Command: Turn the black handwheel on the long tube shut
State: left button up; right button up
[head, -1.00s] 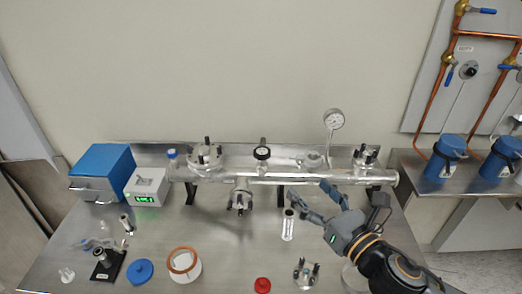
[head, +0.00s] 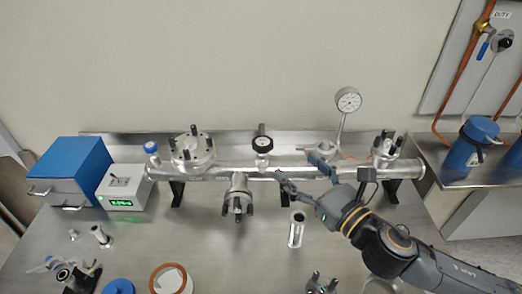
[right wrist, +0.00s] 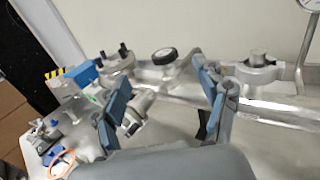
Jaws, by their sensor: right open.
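The long silver tube (head: 330,170) lies level on black supports across the back of the table. The black handwheel (head: 263,144) stands on a short stem on top of the tube near its middle. It also shows in the right wrist view (right wrist: 164,56), between my fingers and beyond them. My right gripper (head: 297,169) is open and empty, just right of the handwheel and in front of the tube, apart from the wheel. Its blue-padded fingers (right wrist: 162,95) are spread in the right wrist view. My left gripper is not in view.
A pressure gauge (head: 348,100) rises behind my right gripper. Bolted flanges (head: 192,150) and a side port (head: 237,196) sit on the tube. A blue box (head: 72,168) and a small display unit (head: 123,188) stand left.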

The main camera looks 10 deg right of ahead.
aim_at(269, 150)
jog(key=x, duration=0.4)
jog(key=f+p+x, duration=0.1)
jog(key=x, duration=0.3)
jog(key=f+x, duration=0.1)
jog(key=x, duration=0.3)
jog(key=shift+w+a+f, duration=0.1)
jog(key=shift+w+f, duration=0.15)
jog(key=shift+w, duration=0.15)
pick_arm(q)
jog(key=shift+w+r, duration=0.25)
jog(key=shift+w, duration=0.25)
pick_arm(e)
jog(key=shift+w+a+f, duration=0.1)
jog(key=shift+w+a, duration=0.15)
jog(key=shift+w, duration=0.35)
jog(key=c, duration=1.2)
